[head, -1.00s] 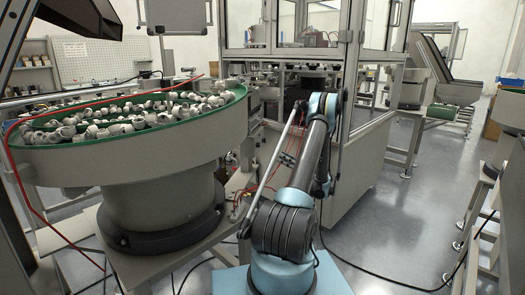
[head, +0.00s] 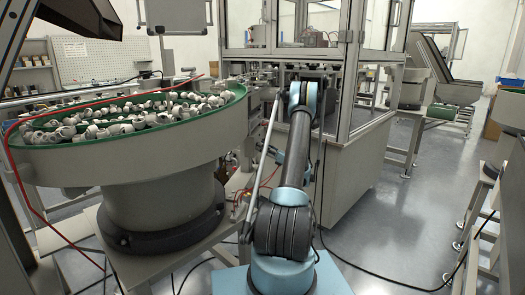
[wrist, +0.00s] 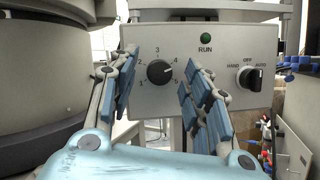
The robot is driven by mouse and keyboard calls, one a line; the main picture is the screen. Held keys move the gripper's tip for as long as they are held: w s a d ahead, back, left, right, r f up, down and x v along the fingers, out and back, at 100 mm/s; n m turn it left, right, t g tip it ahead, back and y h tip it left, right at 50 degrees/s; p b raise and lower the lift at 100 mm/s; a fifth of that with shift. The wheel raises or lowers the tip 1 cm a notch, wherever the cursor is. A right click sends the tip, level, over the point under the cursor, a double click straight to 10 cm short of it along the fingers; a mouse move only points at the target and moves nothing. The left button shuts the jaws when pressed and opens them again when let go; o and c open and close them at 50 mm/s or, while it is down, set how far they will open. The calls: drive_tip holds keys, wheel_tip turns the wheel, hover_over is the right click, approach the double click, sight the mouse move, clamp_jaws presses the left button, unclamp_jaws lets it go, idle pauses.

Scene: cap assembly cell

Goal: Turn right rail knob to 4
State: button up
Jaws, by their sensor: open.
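In the wrist view a black round knob (wrist: 160,71) sits on a grey control panel (wrist: 215,50), inside a ring of printed numbers. The knob's white mark appears to point to the upper right, close to the 4. My gripper (wrist: 161,68) is open, with one blue-padded finger to the left of the knob and the other to its right. The fingers look apart from the knob; their exact depth is hard to judge. In the head view my arm hides the gripper and the panel.
A green RUN lamp (wrist: 206,38) and a black selector switch (wrist: 250,77), marked HAND, OFF and AUTO, share the panel. A large bowl feeder (head: 120,155) full of white caps stands left of my arm. Open floor (head: 375,225) lies to the right.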

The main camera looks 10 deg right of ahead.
clamp_jaws()
drive_tip(key=shift+w+n+g+y, duration=0.1)
drive_tip(key=shift+n+g+y, duration=0.45)
drive_tip(key=shift+n, duration=1.05)
unclamp_jaws()
drive_tip(key=shift+d, duration=0.1)
drive_tip(key=v, duration=1.2)
drive_tip(key=shift+r, duration=0.1)
